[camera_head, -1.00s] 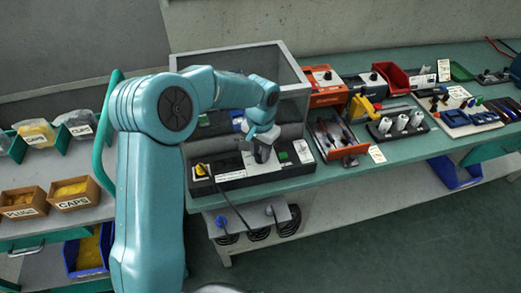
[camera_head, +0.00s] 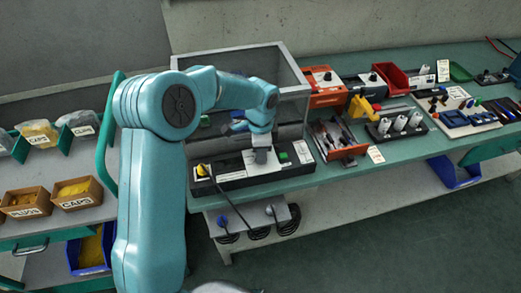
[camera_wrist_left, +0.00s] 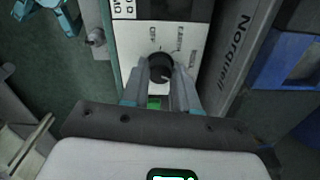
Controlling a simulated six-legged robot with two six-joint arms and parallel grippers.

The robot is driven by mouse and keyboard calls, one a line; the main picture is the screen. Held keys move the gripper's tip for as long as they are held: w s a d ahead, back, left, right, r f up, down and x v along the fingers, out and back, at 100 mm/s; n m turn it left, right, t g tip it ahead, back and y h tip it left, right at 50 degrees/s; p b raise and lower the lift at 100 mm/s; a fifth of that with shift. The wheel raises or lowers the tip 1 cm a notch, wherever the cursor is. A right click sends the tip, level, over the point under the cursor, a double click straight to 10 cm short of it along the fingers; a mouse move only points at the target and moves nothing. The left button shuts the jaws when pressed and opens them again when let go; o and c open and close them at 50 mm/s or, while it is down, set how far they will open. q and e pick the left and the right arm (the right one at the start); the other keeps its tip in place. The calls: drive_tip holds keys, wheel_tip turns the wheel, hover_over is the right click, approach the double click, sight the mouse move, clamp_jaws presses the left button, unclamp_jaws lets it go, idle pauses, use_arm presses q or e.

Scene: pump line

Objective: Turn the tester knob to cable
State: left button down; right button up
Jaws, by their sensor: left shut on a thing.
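The tester is a long black box (camera_head: 237,183) with a white label panel at the front of the bench. My left gripper (camera_head: 261,157) points down at that panel and hides the knob in the head view. In the left wrist view the round black knob (camera_wrist_left: 160,67) sits on the white panel (camera_wrist_left: 133,45), between the fingertips of my left gripper (camera_wrist_left: 162,73), which is shut on it. I cannot tell which label the knob points to.
A green button (camera_head: 283,157) and a yellow part with a cable (camera_head: 201,170) sit on the tester. A clear-sided cover (camera_head: 290,62) stands behind it. An orange tool tray (camera_head: 338,140) is to the right. Bins of caps (camera_head: 75,193) stand at left.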

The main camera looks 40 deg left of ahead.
use_arm(q)
drive_tip(key=shift+m, duration=0.6)
drive_tip(key=c, duration=0.9)
unclamp_jaws()
drive_tip(key=shift+d, duration=0.1)
drive_tip(key=shift+o, duration=0.2)
wheel_tip(320, 180, up, 16)
drive_tip(key=shift+r, duration=0.15)
